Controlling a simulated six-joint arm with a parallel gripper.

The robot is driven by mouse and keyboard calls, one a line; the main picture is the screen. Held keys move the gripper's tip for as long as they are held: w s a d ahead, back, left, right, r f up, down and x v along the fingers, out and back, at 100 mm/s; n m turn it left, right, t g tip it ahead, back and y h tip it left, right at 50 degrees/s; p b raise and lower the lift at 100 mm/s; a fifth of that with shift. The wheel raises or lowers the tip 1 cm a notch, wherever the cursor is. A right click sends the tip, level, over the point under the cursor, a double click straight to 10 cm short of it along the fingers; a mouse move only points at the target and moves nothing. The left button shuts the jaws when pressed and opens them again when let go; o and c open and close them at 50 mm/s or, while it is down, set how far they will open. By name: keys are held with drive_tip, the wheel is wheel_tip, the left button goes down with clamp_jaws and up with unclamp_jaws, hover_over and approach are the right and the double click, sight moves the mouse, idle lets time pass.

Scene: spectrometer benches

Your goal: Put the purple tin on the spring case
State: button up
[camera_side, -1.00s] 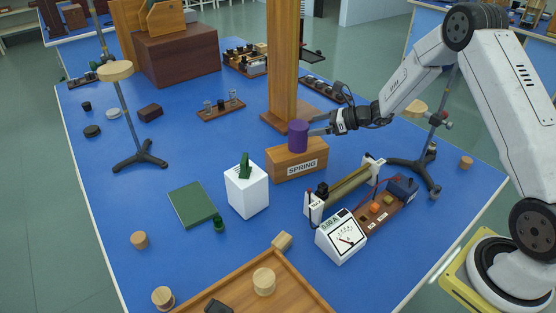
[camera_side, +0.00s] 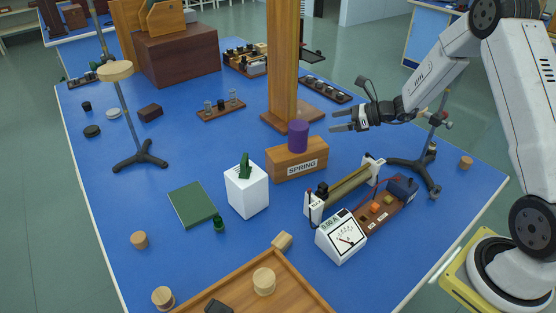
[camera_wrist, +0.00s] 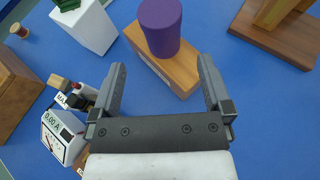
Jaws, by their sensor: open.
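The purple tin (camera_side: 298,135) stands upright on top of the wooden spring case (camera_side: 284,169), which carries a "SPRING" label on its front. In the wrist view the purple tin (camera_wrist: 161,25) sits on the case (camera_wrist: 178,72), ahead of my fingers and apart from them. My gripper (camera_side: 338,122) is open and empty, to the right of the tin and a little above the case. In the wrist view its two fingers (camera_wrist: 161,85) are spread wide with nothing between them.
A wooden post (camera_side: 283,65) on a flat base rises just behind the case. A white block (camera_side: 247,192) with a green piece on top stands at the left. A meter (camera_side: 341,238) and a rheostat (camera_side: 345,185) are in front right. A stand (camera_side: 412,170) is at the right.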

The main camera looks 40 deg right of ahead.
drive_tip(key=shift+a, duration=0.1)
drive_tip(key=s+a+n+g+h, duration=0.1)
drive_tip(key=s+a+n+g, duration=0.7)
drive_tip(key=s+a+n, duration=0.25)
drive_tip(key=s+a+r+n+h, duration=0.2)
drive_tip(key=s+n+h, duration=0.5)
drive_tip(key=s+n, duration=0.5)
drive_tip(key=n, duration=0.6)
drive_tip(key=shift+r, duration=0.3)
